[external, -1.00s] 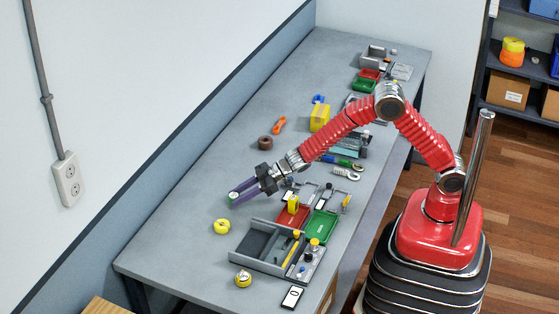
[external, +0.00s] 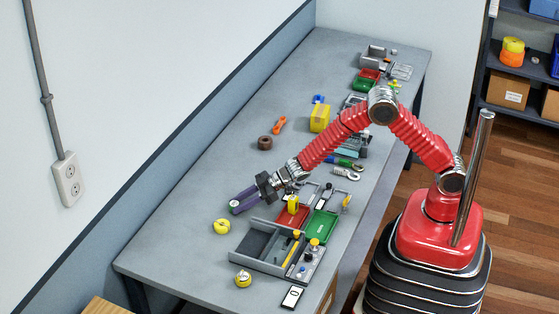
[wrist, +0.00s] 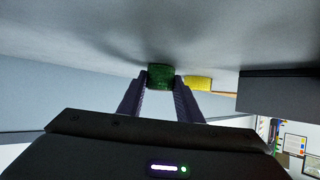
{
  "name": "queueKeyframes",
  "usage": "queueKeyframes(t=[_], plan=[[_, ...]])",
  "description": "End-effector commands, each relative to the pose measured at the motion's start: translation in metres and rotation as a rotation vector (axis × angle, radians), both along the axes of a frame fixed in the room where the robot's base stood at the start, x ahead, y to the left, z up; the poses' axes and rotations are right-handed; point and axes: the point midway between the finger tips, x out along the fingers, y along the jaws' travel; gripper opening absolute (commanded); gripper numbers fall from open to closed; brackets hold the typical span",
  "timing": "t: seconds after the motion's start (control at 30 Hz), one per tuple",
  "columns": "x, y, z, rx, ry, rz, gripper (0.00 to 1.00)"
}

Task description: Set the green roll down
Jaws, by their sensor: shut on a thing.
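My gripper (external: 234,207) is low over the bench, with its dark purple fingers pointing left and down. In the wrist view my gripper (wrist: 161,80) is shut on the green roll (wrist: 160,75), which sits between the fingertips. A dark shadow lies on the grey surface close to the roll; I cannot tell whether the roll touches the bench.
A grey divided tray (external: 243,262) stands right of the yellow roll, with red (external: 293,217) and green (external: 322,226) bins behind it. A brown roll (external: 265,142) lies farther back. Bench left of the gripper is clear.

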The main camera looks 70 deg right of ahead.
Motion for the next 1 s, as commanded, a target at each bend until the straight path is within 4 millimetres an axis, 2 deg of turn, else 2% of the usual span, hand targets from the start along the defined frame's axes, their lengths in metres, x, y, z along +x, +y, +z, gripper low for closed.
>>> queueKeyframes(t=[0.07,0.1,0.33,0.73,1.0], plan=[[0.0,0.0,-0.001,0.0,0.0,0.0,0.0],[0.0,0.0,-0.001,0.0,0.0,0.0,0.34],[0.0,0.0,-0.001,0.0,0.0,0.0,0.5],[-0.003,-0.002,0.002,0.0,0.0,0.0,0.51],[-0.022,-0.017,0.016,0.001,-0.001,0.0,0.51]])
